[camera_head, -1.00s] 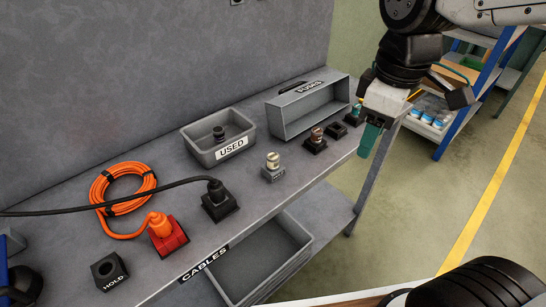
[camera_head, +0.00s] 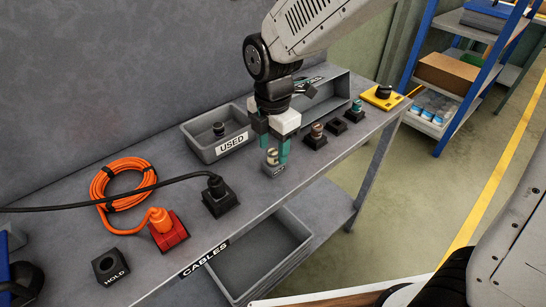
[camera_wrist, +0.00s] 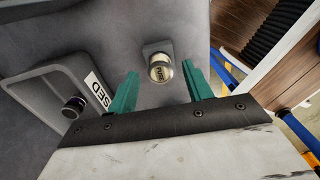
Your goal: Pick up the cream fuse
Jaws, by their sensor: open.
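The cream fuse (camera_head: 271,157) stands upright in a small grey labelled block (camera_head: 273,171) near the bench's front edge. In the wrist view the fuse (camera_wrist: 161,70) shows end-on, between and a little beyond the green fingertips, with a gap on each side. My gripper (camera_head: 274,149) is open and empty, pointing down just above the fuse. In the head view the fingers hide part of the fuse's top, and I cannot tell whether the fingertips reach below it.
The grey USED bin (camera_head: 198,151) holds a dark fuse just left of my gripper. A grey open box (camera_head: 335,95) stands behind. A brown fuse (camera_head: 317,131) in a black socket is close on the right. A black plug (camera_head: 217,188) with its cable is on the left.

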